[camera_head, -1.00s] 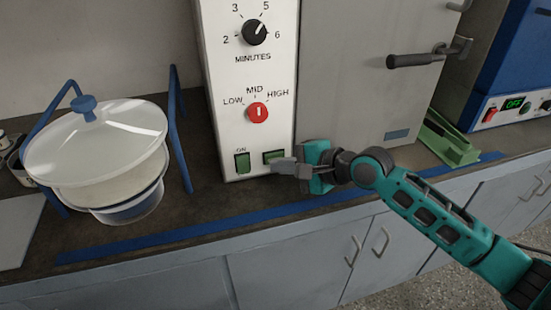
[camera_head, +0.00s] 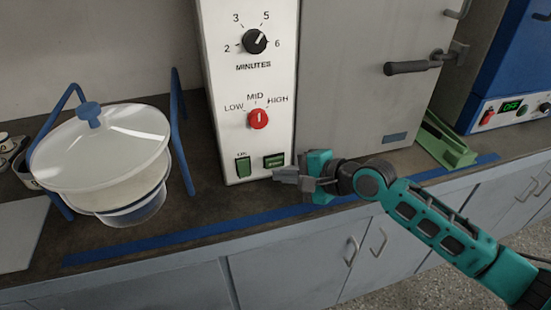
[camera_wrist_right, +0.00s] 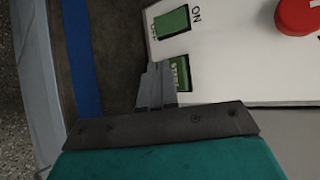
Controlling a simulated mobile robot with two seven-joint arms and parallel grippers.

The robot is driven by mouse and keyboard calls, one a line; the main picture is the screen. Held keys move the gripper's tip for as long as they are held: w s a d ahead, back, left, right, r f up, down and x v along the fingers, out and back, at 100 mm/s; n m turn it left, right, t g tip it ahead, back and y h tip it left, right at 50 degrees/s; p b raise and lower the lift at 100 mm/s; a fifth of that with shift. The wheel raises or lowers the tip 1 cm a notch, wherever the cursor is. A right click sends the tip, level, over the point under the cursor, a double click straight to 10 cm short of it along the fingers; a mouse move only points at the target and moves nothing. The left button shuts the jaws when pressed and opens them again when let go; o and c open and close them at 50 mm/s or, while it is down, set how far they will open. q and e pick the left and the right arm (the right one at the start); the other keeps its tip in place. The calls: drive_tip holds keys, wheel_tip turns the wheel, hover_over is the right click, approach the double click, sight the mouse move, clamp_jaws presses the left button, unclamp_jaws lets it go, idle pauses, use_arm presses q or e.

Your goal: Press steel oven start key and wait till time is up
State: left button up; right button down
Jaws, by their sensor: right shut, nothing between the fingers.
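The steel oven (camera_head: 365,75) stands on the counter with a white control panel (camera_head: 238,90). The panel has a black minutes knob (camera_head: 255,40), a red LOW-MID-HIGH knob (camera_head: 258,118), a green ON switch (camera_head: 243,167) and a green key (camera_head: 274,160) at the bottom right. The green key also shows in the right wrist view (camera_wrist_right: 181,72), partly hidden by my fingers. My right gripper (camera_head: 276,174) is shut and empty, its tips just below and in front of this key. I cannot tell whether they touch it. My left gripper is out of view.
A white lidded bowl (camera_head: 100,150) in a blue-legged stand is left of the oven. A green metal piece (camera_head: 445,145) and a blue device (camera_head: 510,80) with a lit display stand to the right. Blue tape (camera_head: 200,233) runs along the counter's front.

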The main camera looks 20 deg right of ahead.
drive_tip(key=s+p, duration=0.3)
drive_tip(key=shift+r, duration=0.15)
drive_tip(key=shift+s+d+p, duration=0.1)
drive_tip(key=shift+s+p, duration=0.5)
drive_tip(key=shift+s, duration=0.4)
drive_tip(key=shift+f, duration=0.2)
